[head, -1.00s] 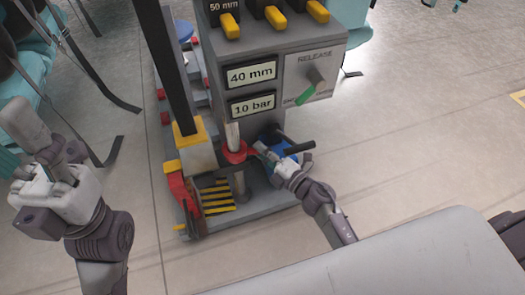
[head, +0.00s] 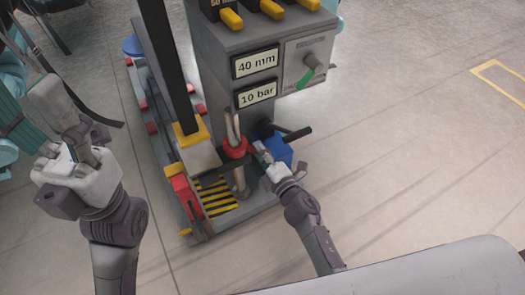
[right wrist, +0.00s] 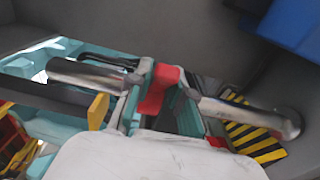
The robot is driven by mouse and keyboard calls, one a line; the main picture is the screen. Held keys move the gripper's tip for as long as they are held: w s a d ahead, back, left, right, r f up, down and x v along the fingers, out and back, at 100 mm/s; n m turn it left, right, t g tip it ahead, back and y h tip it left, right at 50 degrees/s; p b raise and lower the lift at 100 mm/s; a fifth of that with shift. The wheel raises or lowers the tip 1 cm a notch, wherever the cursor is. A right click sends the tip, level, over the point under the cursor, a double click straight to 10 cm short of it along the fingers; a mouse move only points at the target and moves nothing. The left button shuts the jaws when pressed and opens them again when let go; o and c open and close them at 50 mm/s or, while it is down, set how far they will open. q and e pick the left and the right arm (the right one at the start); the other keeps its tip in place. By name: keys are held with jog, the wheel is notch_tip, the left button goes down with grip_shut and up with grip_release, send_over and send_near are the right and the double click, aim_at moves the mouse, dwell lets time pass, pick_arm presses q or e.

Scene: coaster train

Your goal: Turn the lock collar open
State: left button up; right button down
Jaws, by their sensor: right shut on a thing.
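The red lock collar (head: 235,149) sits around a vertical metal rod at the front of the grey machine. My right gripper (head: 260,158) reaches it from the right and is shut on its red handle. In the right wrist view the red handle (right wrist: 158,90) is between the teal finger pads of the right gripper (right wrist: 160,105), with metal rod sections on both sides. The rest of the collar is largely hidden there. My left gripper (head: 72,150) is raised at the far left, away from the machine. Its finger opening is not clear.
A blue block (head: 280,150) and black handle (head: 298,134) are close to my right gripper. The floor on the right is clear.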

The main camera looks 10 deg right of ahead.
jog(key=c, duration=1)
grip_release()
jog(key=shift+c, duration=0.2)
jog(key=v, duration=1.2)
